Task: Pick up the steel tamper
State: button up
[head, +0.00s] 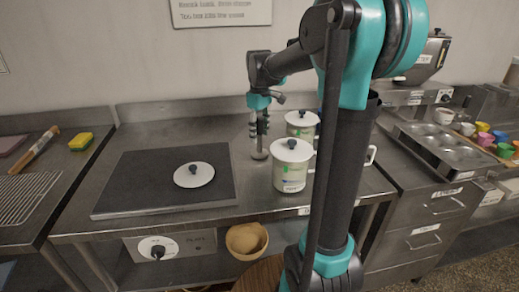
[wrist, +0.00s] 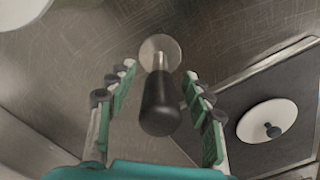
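The steel tamper stands upright on the steel counter; its round steel base (head: 260,154) shows in the head view below my gripper (head: 259,122). In the wrist view the tamper's black handle (wrist: 159,104) points up at the camera, between the two green-padded fingers of my gripper (wrist: 155,95). The fingers are spread, with a visible gap on each side of the handle. In the head view my gripper hides the handle.
White lidded canisters (head: 291,165) stand close to the right of the tamper, another (head: 302,125) just behind. A dark hot plate (head: 140,185) with a white knobbed lid (head: 194,175) lies to the left. A muffin tray (head: 440,150) is far right.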

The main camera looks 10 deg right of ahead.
grip_shut()
jog(key=shift+r, duration=0.2)
